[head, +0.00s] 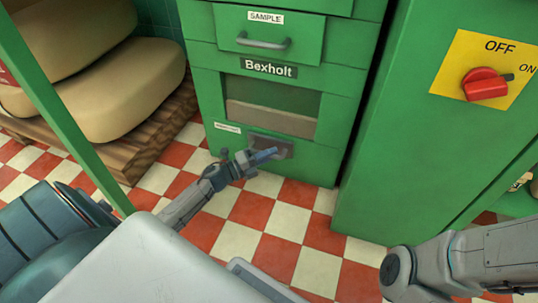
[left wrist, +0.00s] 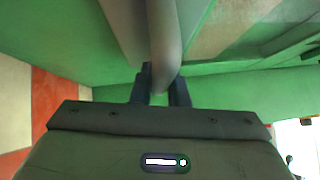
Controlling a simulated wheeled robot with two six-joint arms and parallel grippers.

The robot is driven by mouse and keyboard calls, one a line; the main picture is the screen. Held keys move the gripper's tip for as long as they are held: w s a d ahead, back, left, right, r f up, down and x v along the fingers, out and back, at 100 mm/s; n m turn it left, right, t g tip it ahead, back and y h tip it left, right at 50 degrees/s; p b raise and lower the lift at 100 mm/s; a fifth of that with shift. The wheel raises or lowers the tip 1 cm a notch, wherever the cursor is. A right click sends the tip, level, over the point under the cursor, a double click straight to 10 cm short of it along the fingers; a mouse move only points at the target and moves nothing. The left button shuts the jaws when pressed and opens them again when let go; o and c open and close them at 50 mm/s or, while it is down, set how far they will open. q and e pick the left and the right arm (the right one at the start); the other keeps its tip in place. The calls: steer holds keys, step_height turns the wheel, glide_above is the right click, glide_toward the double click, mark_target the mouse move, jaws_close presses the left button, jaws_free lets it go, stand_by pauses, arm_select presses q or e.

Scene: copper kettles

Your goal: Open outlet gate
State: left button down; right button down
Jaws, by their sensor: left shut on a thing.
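The outlet gate (head: 284,150) is a dark grey plate low on the front of the green Bexholt machine (head: 205,90). My left gripper (head: 264,156) reaches it from the left and is at its front. In the left wrist view, a grey rounded handle bar (left wrist: 163,40) runs down between the two dark fingers of my left gripper (left wrist: 161,88), which is shut on it. The gripper hides part of the gate in the head view, and I cannot tell how far the gate is open. My right gripper is not in view.
A sample drawer (head: 240,30) and a window (head: 270,105) are above the gate. At right is a green cabinet with a red switch (head: 485,84) on a yellow plate. Sacks (head: 120,90) lie on a wooden pallet (head: 150,145) at left. Checkered floor (head: 260,215) is clear in front.

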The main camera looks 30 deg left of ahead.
arm_select(q)
steer(key=s+d+p, duration=0.1)
steer(key=s+p, duration=0.2)
steer(key=s, duration=0.3)
steer(key=shift+d, duration=0.2)
steer(key=c, duration=1.4)
jaws_free()
steer(key=p+v, duration=0.4)
steer(key=v, duration=0.6)
steer(key=shift+s+a+f, duration=0.2)
steer(key=shift+s+a, duration=0.05)
steer(key=shift+s, duration=0.1)
